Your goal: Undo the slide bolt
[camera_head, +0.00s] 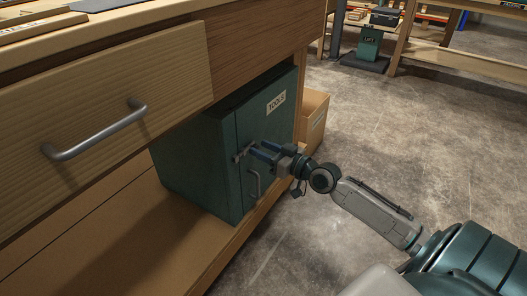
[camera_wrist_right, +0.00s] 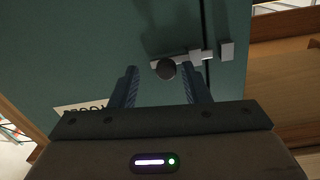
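The slide bolt (camera_head: 240,154) is on the front of the green tool cabinet (camera_head: 185,150). In the right wrist view its metal bar (camera_wrist_right: 195,56) lies across the dark door seam, with a round dark knob (camera_wrist_right: 165,69) on it. A small square catch (camera_wrist_right: 227,51) sits beyond the seam; a narrow gap seems to show between bar end and catch. My right gripper (camera_head: 262,150) is at the bolt. In the wrist view its two fingers (camera_wrist_right: 162,84) are apart, with the knob between their tips and not visibly touched. My left gripper is out of view.
A door handle (camera_head: 254,183) is just below the gripper. A wooden drawer with a metal handle (camera_head: 95,132) overhangs the cabinet at left. A cardboard box (camera_head: 315,112) stands behind the cabinet at right. The concrete floor (camera_head: 400,130) at right is open.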

